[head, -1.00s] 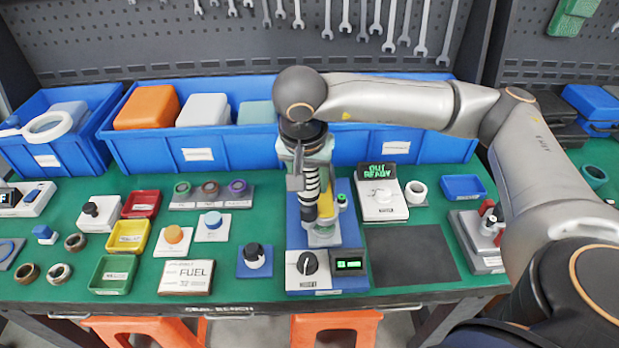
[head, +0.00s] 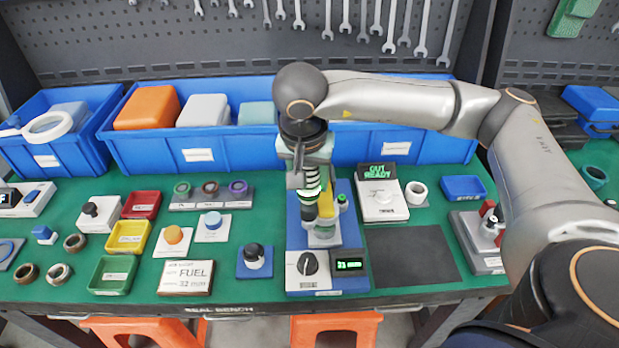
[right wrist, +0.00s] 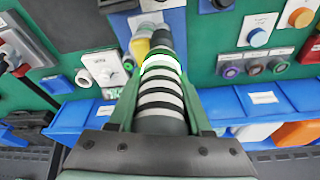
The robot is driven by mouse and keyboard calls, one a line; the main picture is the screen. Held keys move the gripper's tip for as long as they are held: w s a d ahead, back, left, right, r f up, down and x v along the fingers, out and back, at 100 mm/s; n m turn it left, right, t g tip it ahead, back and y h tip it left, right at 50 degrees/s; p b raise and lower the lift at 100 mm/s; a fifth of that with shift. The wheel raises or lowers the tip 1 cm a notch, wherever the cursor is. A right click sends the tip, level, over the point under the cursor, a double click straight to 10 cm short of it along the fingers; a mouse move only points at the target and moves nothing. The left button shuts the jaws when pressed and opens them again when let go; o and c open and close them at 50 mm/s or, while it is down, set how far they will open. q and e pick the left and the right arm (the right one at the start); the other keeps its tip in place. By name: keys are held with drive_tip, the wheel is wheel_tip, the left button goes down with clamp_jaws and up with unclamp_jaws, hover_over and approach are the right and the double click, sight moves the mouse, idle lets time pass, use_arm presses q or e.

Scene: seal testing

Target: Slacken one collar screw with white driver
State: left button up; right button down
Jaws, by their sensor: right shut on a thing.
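My right gripper (head: 310,165) is shut on the white driver (head: 312,190), which has black and white bands. It holds the driver nearly upright over the blue test stand (head: 350,220), tip down. A ring near the driver's lower end glows green; the right wrist view shows the driver (right wrist: 160,98) between the green fingers of my right gripper (right wrist: 162,85). The tip meets or hovers just above a pale round part (head: 323,234); contact, collar and screw cannot be made out. A yellow part (head: 326,203) stands close beside the tip. My left gripper is out of view.
A black knob (head: 308,263) and a lit display (head: 349,265) sit at the stand's front. A box with a green sign (head: 378,172) and a white ring (head: 416,192) stand to the right, beside a bare dark mat (head: 410,255). Blue bins (head: 240,150) line the back.

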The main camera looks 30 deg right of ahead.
drive_tip(key=shift+f, duration=0.1)
drive_tip(key=shift+r+p, duration=2.1)
drive_tip(key=shift+r, duration=1.5)
drive_tip(key=shift+f, duration=0.1)
